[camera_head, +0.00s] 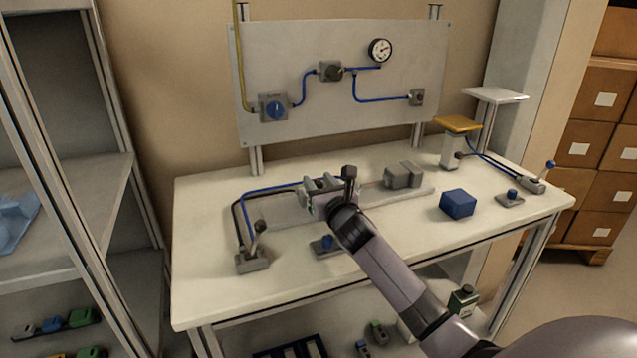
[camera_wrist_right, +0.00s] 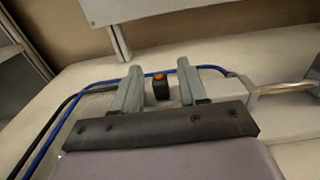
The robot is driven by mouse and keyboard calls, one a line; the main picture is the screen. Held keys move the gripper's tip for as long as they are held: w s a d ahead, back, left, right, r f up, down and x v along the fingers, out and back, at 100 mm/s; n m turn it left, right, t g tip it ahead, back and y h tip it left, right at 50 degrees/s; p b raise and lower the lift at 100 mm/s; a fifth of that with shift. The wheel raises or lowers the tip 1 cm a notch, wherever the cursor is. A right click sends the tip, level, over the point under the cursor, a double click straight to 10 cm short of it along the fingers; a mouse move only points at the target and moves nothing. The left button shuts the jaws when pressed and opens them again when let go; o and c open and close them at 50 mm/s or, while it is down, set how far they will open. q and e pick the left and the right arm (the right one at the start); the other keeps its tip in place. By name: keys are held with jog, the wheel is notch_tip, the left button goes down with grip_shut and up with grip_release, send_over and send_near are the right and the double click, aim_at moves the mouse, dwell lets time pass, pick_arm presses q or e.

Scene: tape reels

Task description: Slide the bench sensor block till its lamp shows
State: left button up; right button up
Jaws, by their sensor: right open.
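The sensor block (camera_wrist_right: 160,86) is small and black with an orange spot on top, between the two fingers in the right wrist view. I cannot tell whether the orange spot is a lit lamp. My right gripper (camera_head: 319,184) is over the left part of the bench rail, its fingers (camera_wrist_right: 159,75) open on either side of the block. I cannot tell whether either finger touches it. In the head view the gripper hides the block. My left gripper is not in view.
The white bench (camera_head: 215,290) carries a grey block (camera_head: 403,175) on the rail's right part, a lever valve (camera_head: 252,260) at left, a blue-button valve (camera_head: 326,246) just in front and a blue box (camera_head: 458,204) at right. Blue tubing (camera_wrist_right: 100,84) runs close behind the fingers.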

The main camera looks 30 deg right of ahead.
jog(key=shift+w, duration=0.35)
jog(key=shift+c, duration=0.3)
grip_shut()
jog(key=d, duration=0.3)
jog(key=shift+s+d+p, duration=0.3)
jog(key=shift+s, duration=0.1)
jog(key=shift+s+d, duration=0.2)
jog(key=shift+d, duration=0.4)
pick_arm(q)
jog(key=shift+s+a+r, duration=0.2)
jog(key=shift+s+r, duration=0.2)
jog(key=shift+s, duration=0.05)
pick_arm(e)
jog(key=shift+o, duration=0.3)
grip_release()
jog(key=shift+s, duration=0.15)
